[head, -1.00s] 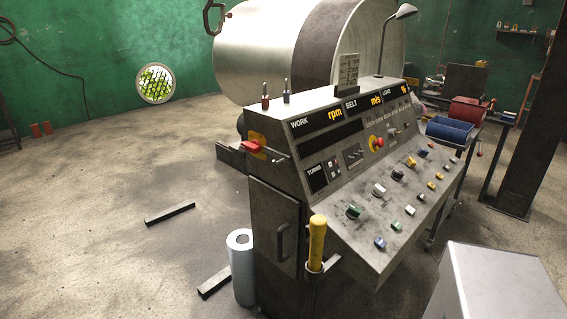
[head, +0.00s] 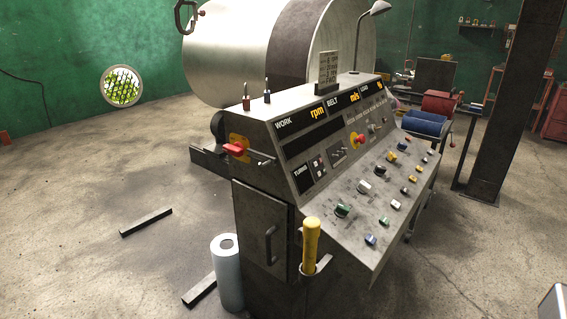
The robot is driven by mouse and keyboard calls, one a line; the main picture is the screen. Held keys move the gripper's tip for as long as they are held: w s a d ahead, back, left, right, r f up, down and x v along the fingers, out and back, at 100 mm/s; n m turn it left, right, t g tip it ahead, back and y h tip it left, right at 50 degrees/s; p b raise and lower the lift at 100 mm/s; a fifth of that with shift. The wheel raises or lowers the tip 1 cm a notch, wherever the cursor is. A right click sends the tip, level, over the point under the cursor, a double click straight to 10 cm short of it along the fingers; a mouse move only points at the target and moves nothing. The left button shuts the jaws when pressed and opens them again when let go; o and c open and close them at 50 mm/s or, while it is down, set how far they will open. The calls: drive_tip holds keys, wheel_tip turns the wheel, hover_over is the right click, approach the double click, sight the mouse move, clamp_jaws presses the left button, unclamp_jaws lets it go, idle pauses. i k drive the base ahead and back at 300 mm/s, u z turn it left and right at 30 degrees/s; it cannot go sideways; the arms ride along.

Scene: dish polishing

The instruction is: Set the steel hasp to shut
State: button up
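I cannot make out the steel hasp with certainty. A grey control console (head: 325,215) stands in the middle of the head view. Its side has a cabinet door (head: 258,222) with a dark bar handle (head: 270,245); the door looks closed. Above the door, a red handle (head: 233,149) sits on a yellow plate (head: 240,142). A small metal piece (head: 264,162) sticks out just right of it, too small to tell what it is or how it is set. My gripper is not in view.
A yellow-handled tool (head: 311,240) stands in a holder at the console's near corner. A white roll (head: 228,275) and dark bars (head: 146,222) are on the floor at the left. A dark post (head: 503,110) stands right. The floor at left is mostly free.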

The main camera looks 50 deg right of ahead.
sight(268, 161)
drive_tip(key=u, duration=0.85)
drive_tip(key=k, duration=0.1)
drive_tip(key=z, duration=2.35)
drive_tip(key=k, duration=0.95)
drive_tip(key=u, duration=0.1)
drive_tip(key=i, duration=0.95)
